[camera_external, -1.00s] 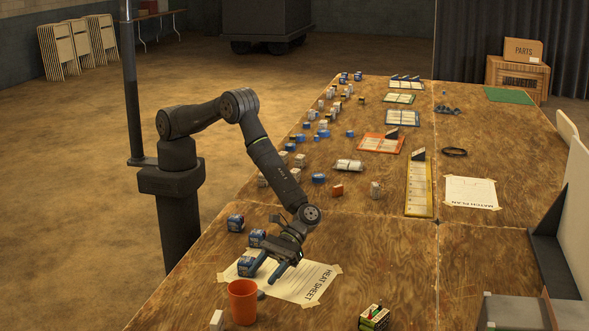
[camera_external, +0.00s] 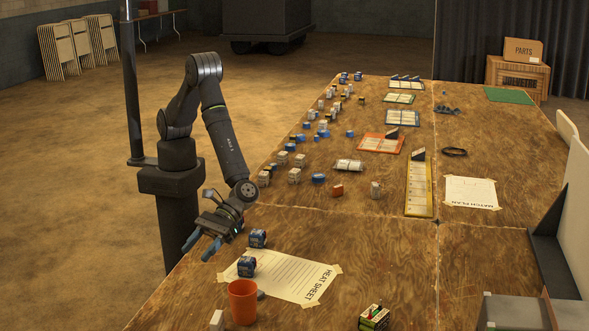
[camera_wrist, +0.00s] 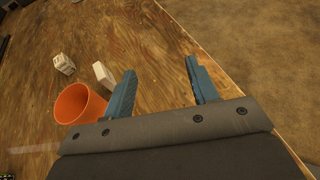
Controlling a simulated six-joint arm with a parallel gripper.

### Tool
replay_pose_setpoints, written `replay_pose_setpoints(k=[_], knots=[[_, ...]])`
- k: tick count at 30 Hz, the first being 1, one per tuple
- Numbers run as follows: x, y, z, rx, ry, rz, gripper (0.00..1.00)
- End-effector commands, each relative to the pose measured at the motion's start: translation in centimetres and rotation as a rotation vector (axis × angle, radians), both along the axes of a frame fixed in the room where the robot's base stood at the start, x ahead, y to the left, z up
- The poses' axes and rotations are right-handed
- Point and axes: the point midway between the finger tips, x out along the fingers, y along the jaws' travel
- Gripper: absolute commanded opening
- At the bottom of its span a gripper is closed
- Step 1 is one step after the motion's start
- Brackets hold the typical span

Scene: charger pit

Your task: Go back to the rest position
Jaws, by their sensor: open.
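My gripper (camera_external: 201,246) is open and empty, raised at the left edge of the wooden table, its blue fingers pointing down and left. In the wrist view my gripper (camera_wrist: 160,74) shows its two fingers apart with only table between them. My arm is folded back toward its base, with the elbow high. No object touches the fingers.
An orange cup (camera_external: 243,302) and a white block (camera_external: 217,320) stand at the near left of the table. Two blue boxes, one here (camera_external: 257,238), are by the heat sheet (camera_external: 297,281). Several small blocks and trays lie farther back. Bare floor (camera_external: 70,220) is left.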

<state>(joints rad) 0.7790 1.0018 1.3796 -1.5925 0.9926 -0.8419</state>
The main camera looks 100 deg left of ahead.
Motion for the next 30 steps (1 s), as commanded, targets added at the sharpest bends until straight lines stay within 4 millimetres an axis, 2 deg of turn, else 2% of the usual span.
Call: replay_pose_setpoints(k=[1,6,15,27,29,30], knots=[[-1.1,-0.6,0.2,-0.001,0.001,0.006,0.53],[-4.2,-2.0,0.3,0.000,0.002,0.043,0.53],[-9.6,-3.5,0.2,0.001,0.002,0.113,0.53],[-15.5,-3.6,-0.7,0.000,0.001,0.188,0.53],[-16.3,-3.4,-0.9,0.001,0.001,0.198,0.53],[-15.9,-3.4,-1.3,0.001,0.001,0.205,0.53]])
